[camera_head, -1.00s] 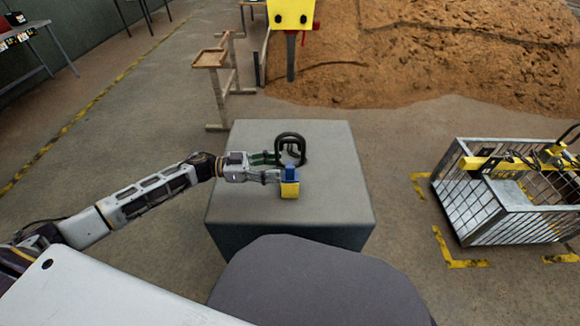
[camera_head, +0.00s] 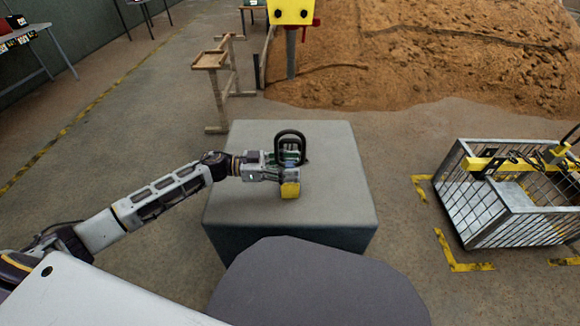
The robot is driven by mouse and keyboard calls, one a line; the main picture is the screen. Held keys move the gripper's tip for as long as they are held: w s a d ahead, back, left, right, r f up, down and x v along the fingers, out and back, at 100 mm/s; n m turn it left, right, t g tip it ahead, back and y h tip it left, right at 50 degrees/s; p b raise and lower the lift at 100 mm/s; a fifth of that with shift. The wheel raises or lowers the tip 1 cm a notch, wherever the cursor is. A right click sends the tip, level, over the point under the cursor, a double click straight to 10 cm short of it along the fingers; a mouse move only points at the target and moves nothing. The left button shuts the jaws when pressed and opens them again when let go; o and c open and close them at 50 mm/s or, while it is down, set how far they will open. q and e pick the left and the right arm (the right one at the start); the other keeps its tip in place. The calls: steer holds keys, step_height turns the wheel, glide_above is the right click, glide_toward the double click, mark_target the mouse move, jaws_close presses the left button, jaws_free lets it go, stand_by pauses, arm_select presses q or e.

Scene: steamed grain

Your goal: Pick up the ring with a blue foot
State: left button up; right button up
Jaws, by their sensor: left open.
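A black ring-shaped handle (camera_head: 291,136) stands upright on the grey block (camera_head: 340,180). Its lower part is hidden by my left gripper, so I cannot see its foot. A small yellow block (camera_head: 290,190) is just in front of it; the blue piece on the yellow block is now mostly hidden by the gripper. My left gripper (camera_head: 288,168) is open, its fingers reaching from the left between the ring and the yellow block. I cannot tell whether they touch either one. My right gripper is out of view.
A metal cage crate (camera_head: 500,215) with yellow parts stands on the floor at right. A wooden stand (camera_head: 212,60) and a yellow box on a post (camera_head: 291,14) are behind the block, near a brown dirt heap (camera_head: 430,55). The block's right side is clear.

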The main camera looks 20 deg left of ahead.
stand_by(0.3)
arm_select(q)
jaws_close()
stand_by(0.3)
steer(key=shift+r, duration=0.1)
